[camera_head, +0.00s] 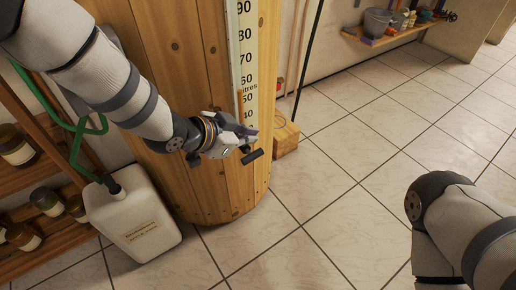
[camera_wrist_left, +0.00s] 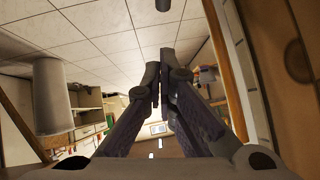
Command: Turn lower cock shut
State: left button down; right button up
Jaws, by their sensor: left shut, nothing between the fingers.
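The tall wooden barrel (camera_head: 190,110) carries an upright sight gauge with a litre scale (camera_head: 244,60) on its front right. The lower cock shows only as a short black handle end (camera_head: 253,156) low at the gauge. The rest of the cock is hidden behind my left gripper (camera_head: 250,134). That gripper is shut and empty, just above the black handle in the head view. Touching or apart, I cannot tell. In the left wrist view, the shut fingers (camera_wrist_left: 163,68) meet with nothing between them. A dark round end, probably the handle, shows at the top edge (camera_wrist_left: 163,5).
A white jerrycan (camera_head: 135,215) with a green hose (camera_head: 75,135) stands left of the barrel, beside a wooden shelf (camera_head: 50,240) with jars. A wooden block (camera_head: 286,138) stands right of the barrel. The tiled floor (camera_head: 340,190) is clear. My right arm enters at right.

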aim_at(260, 149)
pick_arm(q)
jog(key=w+d+f+b, duration=0.2)
jog(key=w+f, duration=0.1)
jog(key=f, duration=0.4)
jog(key=shift+w+d, duration=0.15)
jog(key=shift+w, duration=0.1)
jog(key=shift+w+d+f+b, duration=0.2)
jog(key=shift+f+b, duration=0.15)
jog(key=shift+f, duration=0.2)
jog(key=shift+s, duration=0.1)
